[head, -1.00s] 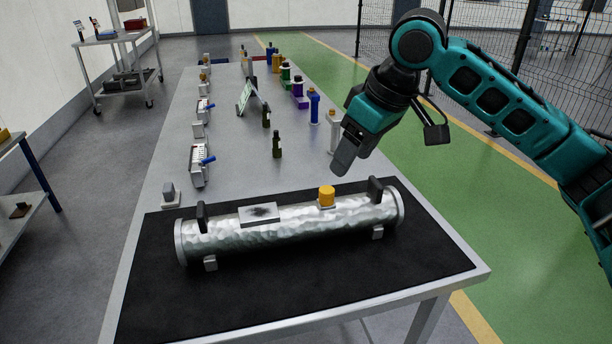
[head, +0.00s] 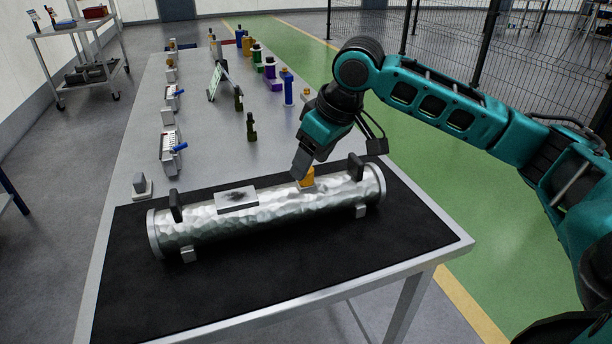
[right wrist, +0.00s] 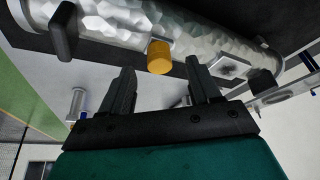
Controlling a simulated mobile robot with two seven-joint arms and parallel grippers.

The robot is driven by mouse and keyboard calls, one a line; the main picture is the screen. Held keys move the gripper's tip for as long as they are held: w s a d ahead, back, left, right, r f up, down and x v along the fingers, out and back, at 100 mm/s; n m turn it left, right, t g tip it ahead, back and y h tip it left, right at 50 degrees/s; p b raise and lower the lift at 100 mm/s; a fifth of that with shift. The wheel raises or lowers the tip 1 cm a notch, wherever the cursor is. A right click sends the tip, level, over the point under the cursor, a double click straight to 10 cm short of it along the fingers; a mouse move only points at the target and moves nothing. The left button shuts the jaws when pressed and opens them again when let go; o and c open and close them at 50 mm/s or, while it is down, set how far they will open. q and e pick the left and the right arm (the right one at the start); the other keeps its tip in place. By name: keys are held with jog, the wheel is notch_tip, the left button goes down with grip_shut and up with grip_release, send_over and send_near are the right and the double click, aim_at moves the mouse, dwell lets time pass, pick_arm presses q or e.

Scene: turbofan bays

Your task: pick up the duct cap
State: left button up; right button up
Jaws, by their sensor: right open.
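The duct cap is a yellow cylinder (head: 308,179) standing on top of a silver, dented-looking duct (head: 265,212). My right gripper (head: 300,168) is just above and beside the cap in the head view and partly covers it. In the right wrist view, the cap (right wrist: 159,57) lies just beyond the fingertips, roughly between the two fingers. My right gripper (right wrist: 162,76) is open there, with nothing between its fingers. My left gripper is not in view.
The duct lies on a black mat (head: 270,285) on the table and has two dark upright handles, left (head: 176,206) and right (head: 356,167). A grey plate with a dark smudge (head: 237,200) is on the duct. Several bottles and fittings stand farther back.

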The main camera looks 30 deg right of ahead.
jog(key=x, duration=0.2)
jog(key=shift+w+f, duration=0.1)
jog(key=shift+f, duration=0.2)
grip_shut()
dwell(0.3)
